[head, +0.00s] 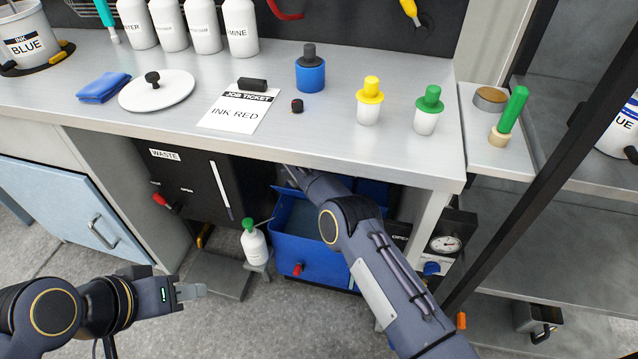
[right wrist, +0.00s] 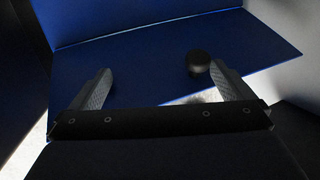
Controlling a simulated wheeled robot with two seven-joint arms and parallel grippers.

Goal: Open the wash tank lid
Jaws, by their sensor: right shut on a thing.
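The wash tank (head: 300,250) is the blue box under the bench, with a red handle on its front. Its top stands at least partly open, and the grey inside shows. The blue wash tank lid (right wrist: 160,50) fills the right wrist view, tilted, with a black knob (right wrist: 198,62). My right gripper (right wrist: 158,78) is at the lid, its fingers well apart but bearing on it. The knob is beside the right-hand finger. In the head view the bench edge and my arm hide that contact. My left gripper (head: 190,291) is off to the left over the floor, empty, seen edge-on.
The bench top (head: 330,130) overhangs the tank closely. A black waste unit (head: 190,185) stands left of the tank. A white bottle with a green cap (head: 254,245) is in front of the tank's left side. A gauge unit (head: 446,243) is at the right.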

